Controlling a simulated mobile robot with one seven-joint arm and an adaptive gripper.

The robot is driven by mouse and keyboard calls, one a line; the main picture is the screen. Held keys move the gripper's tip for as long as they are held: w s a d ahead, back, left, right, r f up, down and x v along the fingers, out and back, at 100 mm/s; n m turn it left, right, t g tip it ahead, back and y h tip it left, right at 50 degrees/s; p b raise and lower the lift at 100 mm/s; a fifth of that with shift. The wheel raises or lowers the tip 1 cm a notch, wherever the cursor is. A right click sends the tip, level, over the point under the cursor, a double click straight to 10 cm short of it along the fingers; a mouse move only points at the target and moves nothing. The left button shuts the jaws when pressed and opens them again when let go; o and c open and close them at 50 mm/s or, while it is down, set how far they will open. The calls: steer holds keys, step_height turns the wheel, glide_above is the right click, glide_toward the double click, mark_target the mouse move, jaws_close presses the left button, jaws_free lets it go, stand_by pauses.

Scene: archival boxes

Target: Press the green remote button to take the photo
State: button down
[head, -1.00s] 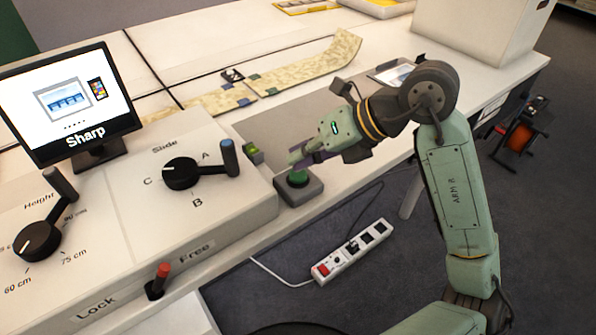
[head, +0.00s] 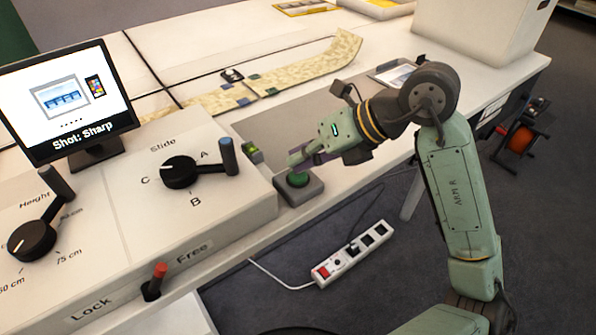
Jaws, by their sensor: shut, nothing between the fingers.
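The green remote button (head: 298,180) sits on a small grey box (head: 303,193) at the right end of the control console. My gripper (head: 295,160) is shut and empty, with its tips just above the button in the picture. I cannot tell whether the tips touch the button. The monitor (head: 68,104) at the left shows a small picture, a colour card and the words "Shot: Sharp".
The console (head: 130,215) carries a Slide knob (head: 180,172), a Height knob (head: 32,240) and a red-tipped Lock/Free lever (head: 157,275). A patterned strip (head: 290,75) lies behind. A power strip (head: 350,252) is on the floor. A large white box (head: 480,28) stands at the back right.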

stand_by(0.5)
steer(key=shift+r+p, duration=0.3)
steer(key=shift+r, duration=0.5)
steer(key=shift+r, duration=0.1)
step_height(320, 180, up, 5)
steer(key=shift+f+p, duration=0.1)
steer(key=shift+p, duration=1.15)
